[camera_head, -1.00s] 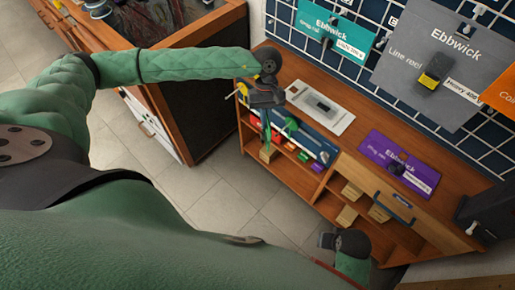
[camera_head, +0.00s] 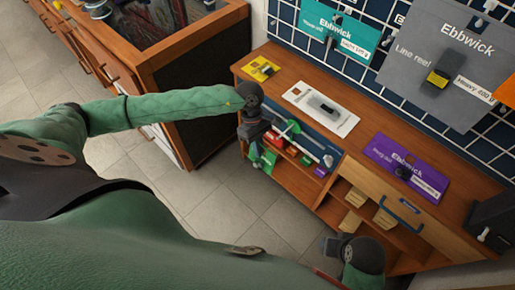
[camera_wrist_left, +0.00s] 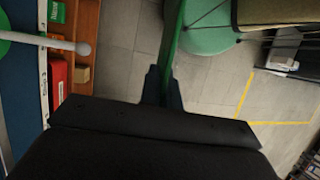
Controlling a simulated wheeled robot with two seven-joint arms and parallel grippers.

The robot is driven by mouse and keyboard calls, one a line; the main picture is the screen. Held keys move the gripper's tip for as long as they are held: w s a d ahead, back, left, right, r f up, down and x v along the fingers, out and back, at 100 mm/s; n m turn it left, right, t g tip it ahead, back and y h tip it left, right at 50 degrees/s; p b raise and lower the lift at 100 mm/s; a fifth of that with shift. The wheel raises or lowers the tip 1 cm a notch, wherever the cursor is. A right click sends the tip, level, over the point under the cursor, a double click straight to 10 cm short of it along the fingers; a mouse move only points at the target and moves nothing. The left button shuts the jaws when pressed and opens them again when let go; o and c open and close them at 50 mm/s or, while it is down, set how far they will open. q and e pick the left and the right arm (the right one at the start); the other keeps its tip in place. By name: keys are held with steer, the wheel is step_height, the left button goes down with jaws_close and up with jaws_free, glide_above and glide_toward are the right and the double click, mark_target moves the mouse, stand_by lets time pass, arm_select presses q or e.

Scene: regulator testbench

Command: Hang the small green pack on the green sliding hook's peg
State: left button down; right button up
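My left gripper (camera_head: 256,146) is at the left front of the wooden bench, beside the rail. In the left wrist view its fingers (camera_wrist_left: 162,86) are closed on a thin green piece (camera_wrist_left: 172,40), seen edge-on, which looks like the small green pack (camera_head: 254,153). The green sliding hook (camera_head: 291,128) is just right of the gripper on the blue bench front. Its green disc (camera_wrist_left: 6,44) and pale peg (camera_wrist_left: 75,47) show at the left of the wrist view, apart from the held piece. My right gripper (camera_head: 330,244) is low in the head view; its fingers are unclear.
Red (camera_head: 300,146) and green packs sit on the shelf below the rail. A white card (camera_head: 320,107), a yellow card (camera_head: 262,68) and a purple card (camera_head: 405,165) lie on the bench top. Open floor (camera_head: 215,205) lies in front.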

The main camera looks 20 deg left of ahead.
arm_select(q)
steer(key=w+d+f+b, duration=0.1)
steer(key=w+d, duration=0.2)
steer(key=w, duration=0.5)
steer(key=shift+w+f+b, duration=0.15)
steer(key=shift+w+b, duration=0.15)
steer(key=shift+w, duration=0.05)
arm_select(e)
steer(key=shift+w+a+f+y, duration=0.15)
steer(key=shift+a+f, duration=0.45)
steer(key=shift+w+a+f+y, duration=0.15)
steer(key=shift+a+f, duration=0.45)
stand_by(0.6)
arm_select(q)
steer(key=shift+d, duration=0.1)
arm_select(e)
steer(key=shift+w+d, duration=0.15)
steer(key=shift+d, duration=0.05)
arm_select(q)
steer(key=c, duration=1.5)
jaws_free()
steer(key=shift+c, duration=0.2)
